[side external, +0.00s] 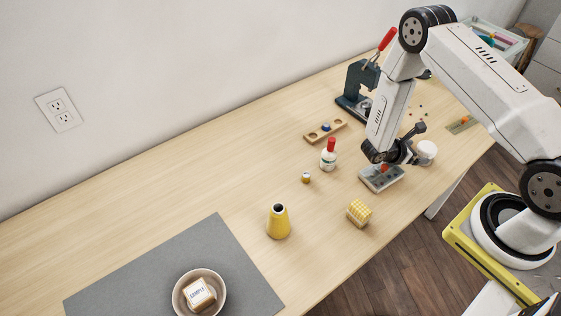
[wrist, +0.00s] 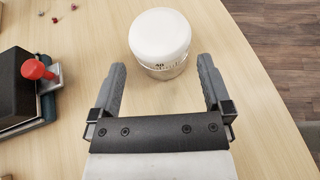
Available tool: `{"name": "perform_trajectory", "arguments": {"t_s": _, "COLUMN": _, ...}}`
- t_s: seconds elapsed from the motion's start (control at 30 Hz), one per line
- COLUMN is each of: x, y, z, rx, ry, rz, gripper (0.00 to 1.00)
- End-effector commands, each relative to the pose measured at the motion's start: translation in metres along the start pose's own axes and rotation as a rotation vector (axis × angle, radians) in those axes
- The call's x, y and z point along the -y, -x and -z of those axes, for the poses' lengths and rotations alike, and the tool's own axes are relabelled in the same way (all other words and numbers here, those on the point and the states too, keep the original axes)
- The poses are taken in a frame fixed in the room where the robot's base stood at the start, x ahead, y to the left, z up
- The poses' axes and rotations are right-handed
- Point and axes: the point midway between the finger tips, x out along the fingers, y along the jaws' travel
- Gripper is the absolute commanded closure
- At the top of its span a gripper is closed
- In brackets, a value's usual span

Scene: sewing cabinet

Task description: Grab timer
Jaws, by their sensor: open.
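No object is clearly marked as a timer, and I cannot tell which one it is. My gripper (side external: 408,146) is open and empty, low over the right part of the table. The jar stands upright, just beyond and between the fingertips, with no contact visible. The jar also shows in the side view (side external: 427,149), right of my gripper.
The table's front edge is near the jar.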

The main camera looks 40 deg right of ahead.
Motion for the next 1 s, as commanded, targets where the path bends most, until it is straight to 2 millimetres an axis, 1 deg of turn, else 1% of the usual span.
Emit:
{"name": "perform_trajectory", "arguments": {"t_s": 0.17, "x": 0.001, "y": -0.011, "z": -0.001, "rx": 0.000, "ry": 0.000, "rz": 0.003, "gripper": 0.00}}
{"name": "perform_trajectory", "arguments": {"t_s": 0.4, "x": 0.002, "y": -0.037, "z": -0.003, "rx": 0.000, "ry": -0.002, "rz": 0.004, "gripper": 0.00}}
{"name": "perform_trajectory", "arguments": {"t_s": 0.53, "x": 0.002, "y": -0.047, "z": -0.003, "rx": 0.000, "ry": -0.001, "rz": 0.003, "gripper": 0.00}}
{"name": "perform_trajectory", "arguments": {"t_s": 0.67, "x": 0.001, "y": -0.051, "z": -0.003, "rx": 0.000, "ry": 0.000, "rz": 0.001, "gripper": 0.00}}
{"name": "perform_trajectory", "arguments": {"t_s": 1.0, "x": 0.001, "y": -0.051, "z": -0.003, "rx": 0.000, "ry": 0.000, "rz": 0.001, "gripper": 0.00}}
